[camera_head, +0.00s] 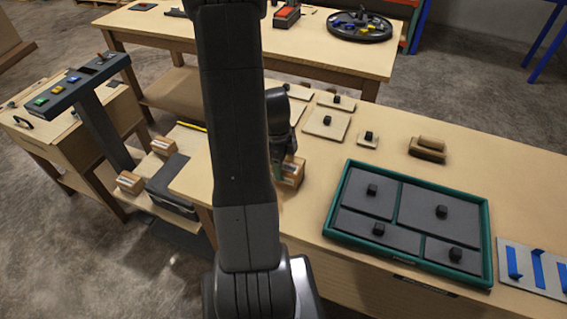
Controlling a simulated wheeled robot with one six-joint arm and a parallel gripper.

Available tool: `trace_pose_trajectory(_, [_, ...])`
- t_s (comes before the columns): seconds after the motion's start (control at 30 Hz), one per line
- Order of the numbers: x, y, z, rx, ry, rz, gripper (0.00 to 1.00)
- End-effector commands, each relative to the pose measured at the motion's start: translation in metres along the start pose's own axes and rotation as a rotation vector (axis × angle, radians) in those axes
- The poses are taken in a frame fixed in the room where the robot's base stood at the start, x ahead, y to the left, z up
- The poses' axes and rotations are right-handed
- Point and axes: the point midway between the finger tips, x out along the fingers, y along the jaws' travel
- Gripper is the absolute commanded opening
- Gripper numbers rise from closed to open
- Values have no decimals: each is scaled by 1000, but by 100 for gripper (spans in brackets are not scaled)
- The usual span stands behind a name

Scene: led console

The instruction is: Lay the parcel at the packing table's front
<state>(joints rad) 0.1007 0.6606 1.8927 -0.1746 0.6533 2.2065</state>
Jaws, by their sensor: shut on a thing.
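A small brown box, the parcel (293,174), is at the left part of the near wooden table (400,140). My gripper (286,158) is shut on it from above. My arm hides the parcel's left side and part of the gripper. I cannot tell whether the parcel touches the tabletop or hangs just above it. A dark label strip (425,286) is on the table's front side; its text is too small to read.
A button console (75,85) stands far left. Another table (330,60) is behind.

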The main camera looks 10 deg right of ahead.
Motion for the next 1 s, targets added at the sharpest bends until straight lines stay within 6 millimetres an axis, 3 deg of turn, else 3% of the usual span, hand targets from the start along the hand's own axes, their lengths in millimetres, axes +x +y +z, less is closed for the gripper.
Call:
trace_pose_trajectory(0.03, [1, 0, 0, 0, 0, 0, 69])
trace_pose_trajectory(0.1, [0, 0, 0, 0, 0, 0, 83])
trace_pose_trajectory(0.13, [0, 0, 0, 0, 0, 0, 85])
trace_pose_trajectory(0.57, [-8, -1, 0, 0, -1, -2, 85])
trace_pose_trajectory(1.0, [-88, -1, 0, 0, -2, -6, 85])
